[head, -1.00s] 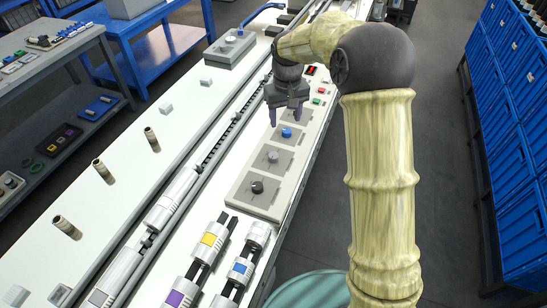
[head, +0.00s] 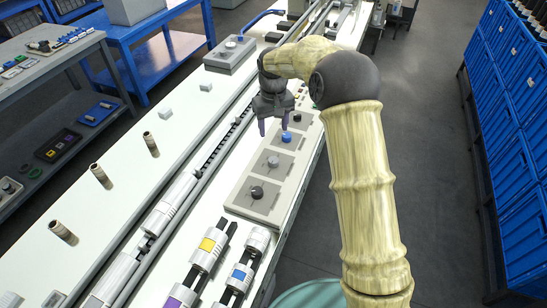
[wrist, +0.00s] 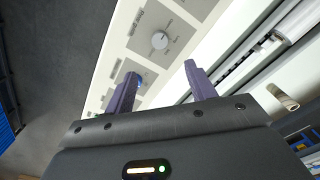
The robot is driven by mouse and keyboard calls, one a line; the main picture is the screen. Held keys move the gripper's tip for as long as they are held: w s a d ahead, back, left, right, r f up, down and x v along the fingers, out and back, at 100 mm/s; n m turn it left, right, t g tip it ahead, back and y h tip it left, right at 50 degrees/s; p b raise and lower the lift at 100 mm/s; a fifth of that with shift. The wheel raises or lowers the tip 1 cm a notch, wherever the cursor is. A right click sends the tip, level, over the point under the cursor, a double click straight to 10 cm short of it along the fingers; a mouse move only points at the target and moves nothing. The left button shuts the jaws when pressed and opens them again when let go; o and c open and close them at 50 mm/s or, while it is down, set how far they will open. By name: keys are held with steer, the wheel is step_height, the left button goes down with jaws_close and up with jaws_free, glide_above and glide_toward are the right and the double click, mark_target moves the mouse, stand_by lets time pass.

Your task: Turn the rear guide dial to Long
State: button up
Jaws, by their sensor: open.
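Three dials sit in a row on a grey control panel (head: 239,200). The near one is black (head: 257,192), the middle one grey (head: 273,161), the far one blue (head: 286,137). In the wrist view, the grey dial (wrist: 159,40) has a white pointer line and a printed label beside it ending in "guide"; its first word and the position marks are too small to read surely. My gripper (head: 273,125) is open and empty, above the panel by the blue dial. In the wrist view my gripper (wrist: 160,72) has its fingers apart; the left finger partly hides the blue dial (wrist: 139,80).
A conveyor rail (head: 212,158) runs left of the panel. Cylindrical parts with yellow (head: 208,244) and blue (head: 239,271) marks lie in the front. Short brown posts (head: 100,175) stand on the left of the white table. Blue bins (head: 510,165) line the right.

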mark_target(274, 160)
step_height(274, 160, down, 14)
steer(key=shift+f+p, duration=0.25)
steer(key=shift+p, duration=0.5)
steer(key=c, duration=1)
